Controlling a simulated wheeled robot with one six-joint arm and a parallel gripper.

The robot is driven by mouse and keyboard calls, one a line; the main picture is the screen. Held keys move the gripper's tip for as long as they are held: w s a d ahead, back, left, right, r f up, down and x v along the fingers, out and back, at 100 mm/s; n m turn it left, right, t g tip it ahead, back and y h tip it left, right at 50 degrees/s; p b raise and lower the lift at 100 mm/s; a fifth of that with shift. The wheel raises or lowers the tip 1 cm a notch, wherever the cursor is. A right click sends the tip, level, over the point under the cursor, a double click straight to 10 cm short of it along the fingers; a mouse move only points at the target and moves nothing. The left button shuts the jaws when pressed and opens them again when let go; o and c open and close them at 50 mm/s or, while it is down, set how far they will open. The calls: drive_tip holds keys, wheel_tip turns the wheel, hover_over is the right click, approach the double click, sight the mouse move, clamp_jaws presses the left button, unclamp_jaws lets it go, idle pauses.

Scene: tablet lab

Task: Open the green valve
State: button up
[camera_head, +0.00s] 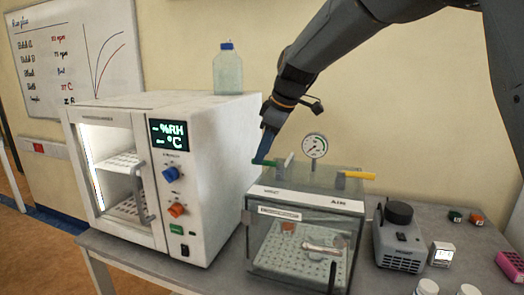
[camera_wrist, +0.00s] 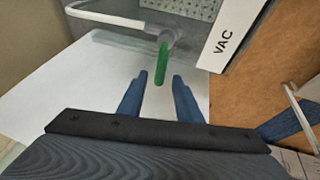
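The green valve (camera_head: 268,164) is a thin lever on the left top of the clear vacuum chamber (camera_head: 335,205). In the wrist view the green lever (camera_wrist: 161,65) extends from a grey fitting, near the white VAC label. My gripper (camera_head: 262,155) is at the lever's left end, reaching down from above. In the wrist view my gripper (camera_wrist: 155,82) is open, with its two blue fingers apart. The lever's near end shows in the gap between the fingertips, with room on both sides. I cannot tell whether a finger touches it.
A white oven-like cabinet (camera_head: 225,140) stands close on the left, with a blue-capped bottle (camera_head: 228,72) on top. A pressure gauge (camera_head: 314,146) and a yellow lever (camera_head: 357,175) are on the chamber to the right. A grey pump (camera_head: 398,240) stands farther right.

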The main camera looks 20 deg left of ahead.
drive_tip(key=shift+x, duration=0.9)
drive_tip(key=shift+c, duration=0.5)
clamp_jaws()
